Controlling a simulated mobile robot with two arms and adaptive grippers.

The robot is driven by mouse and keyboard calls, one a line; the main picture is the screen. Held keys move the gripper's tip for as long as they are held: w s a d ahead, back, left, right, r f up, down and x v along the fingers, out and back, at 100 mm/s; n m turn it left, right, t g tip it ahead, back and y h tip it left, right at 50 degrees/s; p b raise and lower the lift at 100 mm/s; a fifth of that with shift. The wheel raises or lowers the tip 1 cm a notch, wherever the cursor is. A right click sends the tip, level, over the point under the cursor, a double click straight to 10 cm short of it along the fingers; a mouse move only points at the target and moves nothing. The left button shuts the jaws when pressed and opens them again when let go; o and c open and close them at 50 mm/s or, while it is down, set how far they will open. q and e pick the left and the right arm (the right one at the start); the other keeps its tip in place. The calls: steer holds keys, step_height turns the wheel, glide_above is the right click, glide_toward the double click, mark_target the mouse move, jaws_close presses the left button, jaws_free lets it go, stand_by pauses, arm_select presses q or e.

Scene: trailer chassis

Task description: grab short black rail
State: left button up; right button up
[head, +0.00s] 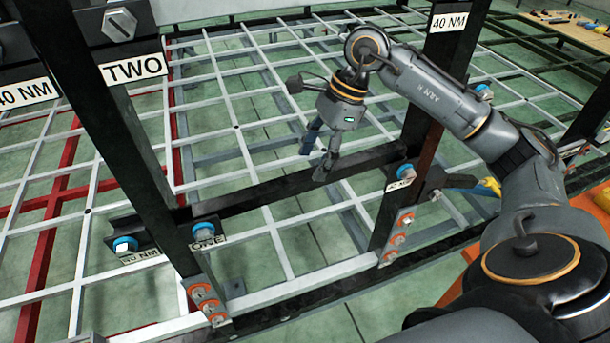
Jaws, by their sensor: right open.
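A short black rail (262,190) runs across the middle of the head view, between a black upright post (120,150) on the left and another black post (415,150) on the right. My right gripper (313,164) comes down from above over the right half of the rail, with its fingers pointing down. My left gripper is not in view.
Blue-capped bolts (204,231) sit near the rail's ends, by plates marked ONE and 40 NM. A white lattice frame (230,60) with some red bars lies behind and below. A wooden-topped table (570,28) stands at the far right. The posts flank the gripper's space.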

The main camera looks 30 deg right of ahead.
mark_target(305, 174)
steer(key=p+x, duration=0.2)
steer(key=x, duration=0.2)
steer(key=shift+a+f, duration=0.1)
steer(key=shift+f, duration=0.05)
steer(key=shift+w+a+f, duration=0.1)
steer(key=shift+f, duration=0.15)
steer(key=c, duration=1.2)
jaws_close()
steer(key=shift+r, duration=0.1)
